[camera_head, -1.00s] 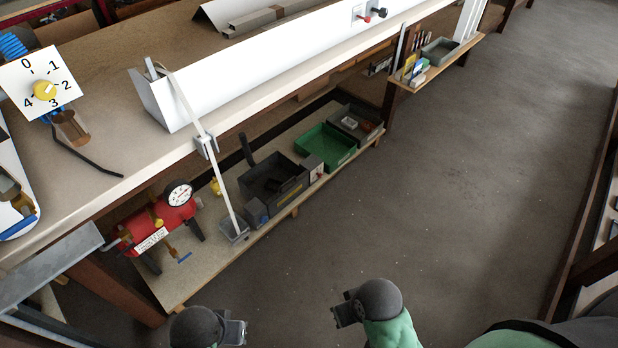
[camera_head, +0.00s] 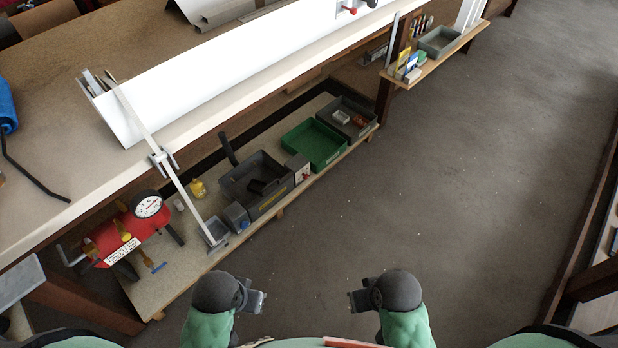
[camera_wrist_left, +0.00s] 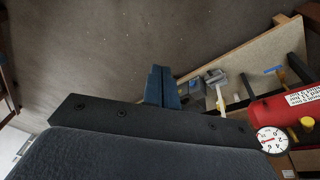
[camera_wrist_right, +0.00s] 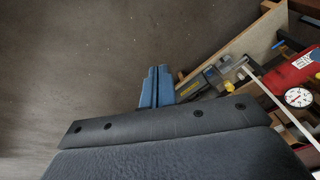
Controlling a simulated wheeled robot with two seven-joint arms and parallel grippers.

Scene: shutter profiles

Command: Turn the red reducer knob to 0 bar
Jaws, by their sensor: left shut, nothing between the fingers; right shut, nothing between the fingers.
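A small white plate with a red spot (camera_head: 302,171) stands at the end of the dark grey bin on the low shelf; I cannot tell if it is the reducer knob. A small red knob (camera_head: 351,10) shows at the top edge beside a dark one, on the white profile. A red tank (camera_head: 132,232) with a round gauge (camera_head: 148,205) is on the low shelf at left. My left gripper (camera_head: 263,301) and right gripper (camera_head: 353,300) are low in front, apart from everything. Both are shut and empty, their blue fingers together in the left wrist view (camera_wrist_left: 162,88) and right wrist view (camera_wrist_right: 156,88).
The long white profile (camera_head: 240,70) lies on the workbench above the low shelf. A green tray (camera_head: 314,146) and grey bins stand on the shelf. A small side shelf (camera_head: 440,58) juts out further right. The floor (camera_head: 450,180) at right is clear.

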